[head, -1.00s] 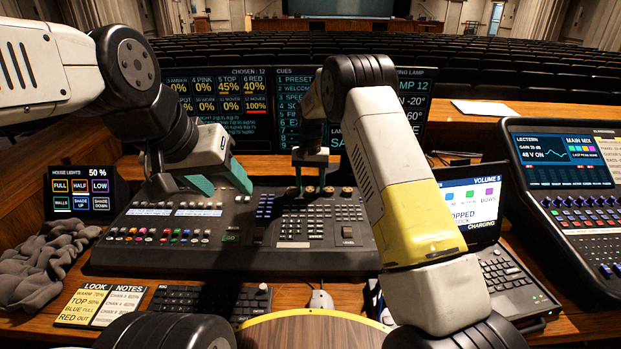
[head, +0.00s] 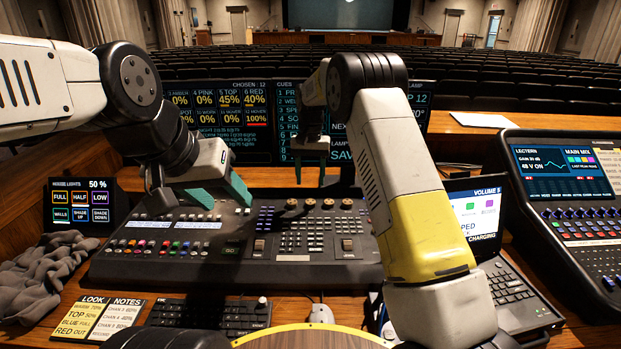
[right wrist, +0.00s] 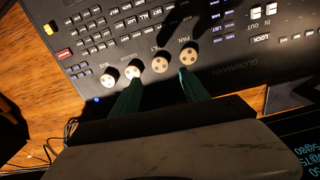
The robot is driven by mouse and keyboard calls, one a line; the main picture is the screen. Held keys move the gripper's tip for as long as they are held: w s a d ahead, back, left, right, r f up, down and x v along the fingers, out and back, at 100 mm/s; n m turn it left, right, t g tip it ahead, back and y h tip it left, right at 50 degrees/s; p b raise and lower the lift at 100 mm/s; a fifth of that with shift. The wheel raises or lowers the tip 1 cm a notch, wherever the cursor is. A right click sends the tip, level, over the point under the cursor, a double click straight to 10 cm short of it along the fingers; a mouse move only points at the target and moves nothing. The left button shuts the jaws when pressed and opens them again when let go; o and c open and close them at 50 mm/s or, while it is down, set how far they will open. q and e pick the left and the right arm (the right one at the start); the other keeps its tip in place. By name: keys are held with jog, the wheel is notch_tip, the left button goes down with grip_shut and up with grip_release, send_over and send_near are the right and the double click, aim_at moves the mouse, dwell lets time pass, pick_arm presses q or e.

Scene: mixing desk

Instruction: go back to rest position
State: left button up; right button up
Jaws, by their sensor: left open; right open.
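The lighting desk (head: 235,268) is a wide dark console with faders, coloured buttons and a row of round knobs (head: 318,203) along its back. My left gripper (head: 214,194) has two teal fingers apart and empty, over the desk's back left part. My right gripper (head: 308,172) is above and behind the knob row, in front of the screens. In the right wrist view, the right gripper's teal fingers (right wrist: 158,92) are apart with nothing between them, and the knobs (right wrist: 160,65) lie beyond the fingertips. My right forearm hides part of the desk's right side.
Screens (head: 222,110) stand behind the desk. A laptop (head: 515,290) and sound mixer (head: 575,210) are at right.

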jog(key=s+d+r+t+y, duration=0.1)
jog(key=s+d+r, duration=0.4)
jog(key=s+r, duration=0.35)
jog(key=s+d+r+t+y, duration=0.1)
jog(key=s+d+r+t, duration=0.1)
jog(key=s+d+r, duration=0.6)
jog(key=s+d+r+n+t, duration=0.1)
jog(key=s+t, duration=0.2)
jog(key=s, duration=1.9)
jog(key=shift+d+r, duration=0.15)
jog(key=shift+w+r, duration=0.1)
jog(key=shift+w, duration=0.05)
dwell(1.1)
